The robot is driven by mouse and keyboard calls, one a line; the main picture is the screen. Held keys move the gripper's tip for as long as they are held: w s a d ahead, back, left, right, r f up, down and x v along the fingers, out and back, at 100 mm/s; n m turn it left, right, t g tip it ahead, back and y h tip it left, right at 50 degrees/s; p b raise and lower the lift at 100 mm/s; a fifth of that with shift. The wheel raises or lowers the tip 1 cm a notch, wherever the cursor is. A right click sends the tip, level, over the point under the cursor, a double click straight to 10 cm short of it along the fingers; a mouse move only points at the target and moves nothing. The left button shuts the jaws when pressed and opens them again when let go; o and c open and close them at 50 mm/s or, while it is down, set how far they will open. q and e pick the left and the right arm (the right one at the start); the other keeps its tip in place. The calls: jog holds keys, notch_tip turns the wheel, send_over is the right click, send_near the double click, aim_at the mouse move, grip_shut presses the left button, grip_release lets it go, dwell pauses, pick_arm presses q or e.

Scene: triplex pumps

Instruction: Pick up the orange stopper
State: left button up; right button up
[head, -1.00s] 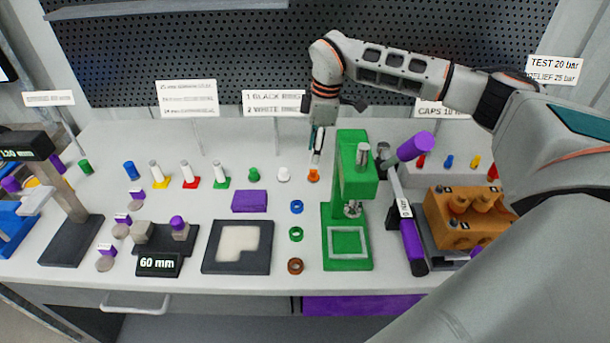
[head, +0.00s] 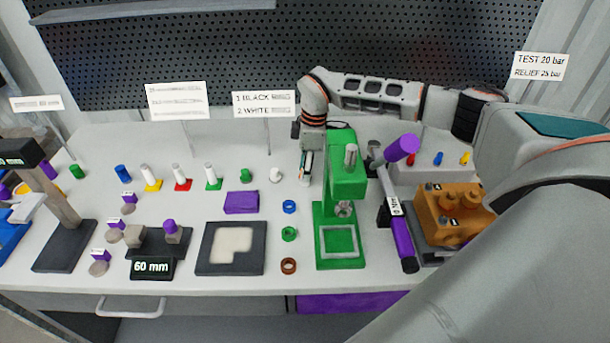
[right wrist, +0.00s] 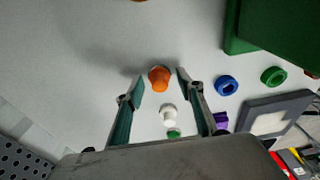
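The orange stopper (right wrist: 159,78) stands on the pale bench top and shows in the right wrist view. My right gripper (right wrist: 160,75) is open, with one finger on each side of the stopper in that view and gaps visible on both sides. I cannot tell how far the tips are above the bench. In the head view my right gripper (head: 305,178) points down just left of the green press, and the orange stopper is hidden there. My left gripper is not in view.
The green press (head: 347,185) stands close to the right of my gripper. A white stopper (head: 275,175) and a green stopper (head: 248,173) stand to its left. A blue ring (head: 289,207) lies in front. The pegboard (head: 270,60) rises behind.

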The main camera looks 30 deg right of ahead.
jog(key=c, duration=0.7)
notch_tip(320, 180, up, 20)
jog(key=shift+r+b, duration=0.1)
jog(key=shift+b, duration=0.4)
jog(key=shift+o, duration=0.7)
